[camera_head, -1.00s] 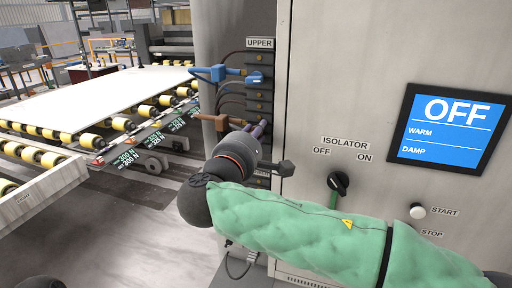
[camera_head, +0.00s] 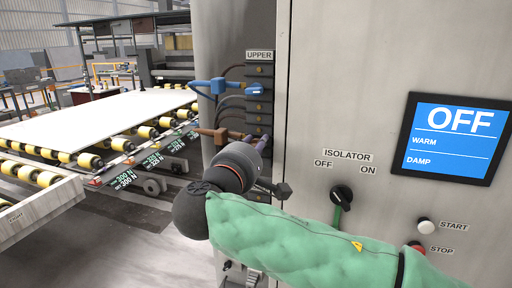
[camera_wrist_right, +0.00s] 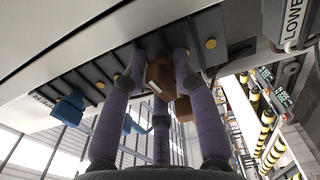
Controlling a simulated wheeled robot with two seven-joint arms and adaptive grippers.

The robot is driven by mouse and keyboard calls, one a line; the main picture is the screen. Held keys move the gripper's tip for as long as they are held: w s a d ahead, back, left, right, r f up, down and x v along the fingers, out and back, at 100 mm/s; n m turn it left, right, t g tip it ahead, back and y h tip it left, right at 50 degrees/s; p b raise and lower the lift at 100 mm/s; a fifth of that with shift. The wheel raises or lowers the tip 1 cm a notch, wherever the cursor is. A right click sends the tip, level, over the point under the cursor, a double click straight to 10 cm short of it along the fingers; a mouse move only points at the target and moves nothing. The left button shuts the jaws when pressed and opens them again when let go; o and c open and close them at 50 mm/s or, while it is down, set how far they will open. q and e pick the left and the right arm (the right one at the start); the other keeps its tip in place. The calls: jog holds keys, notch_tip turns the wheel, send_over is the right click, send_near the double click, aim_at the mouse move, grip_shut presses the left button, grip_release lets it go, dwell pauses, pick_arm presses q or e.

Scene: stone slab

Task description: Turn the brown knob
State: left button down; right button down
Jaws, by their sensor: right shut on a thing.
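The brown knob (camera_head: 212,134) is a brown lever-like handle on the side of the grey cabinet, below a blue one. In the right wrist view the brown knob (camera_wrist_right: 160,76) lies between the purple fingers. My right gripper (camera_head: 240,138) reaches it from the cabinet front side, and its arm wears a green sleeve. The right gripper (camera_wrist_right: 159,78) is shut on the brown knob in the wrist view. Part of the knob is hidden behind the fingers. My left gripper is not in view.
A blue handle (camera_head: 208,86) sits just above on the same valve strip. The cabinet front has an isolator switch (camera_head: 341,194), a screen (camera_head: 451,138) reading OFF, and start (camera_head: 425,226) and stop (camera_head: 416,247) buttons. A roller conveyor with a pale slab (camera_head: 95,118) stands at left.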

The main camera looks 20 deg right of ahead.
jog(key=c, duration=1.3)
grip_release()
jog(key=shift+r, duration=0.35)
jog(key=shift+o, duration=0.9)
jog(key=shift+a+f, duration=0.1)
jog(key=shift+a, duration=0.05)
jog(key=shift+s+a, duration=0.1)
jog(key=shift+s, duration=0.05)
jog(key=v, duration=1.1)
jog(key=shift+s+a, duration=0.2)
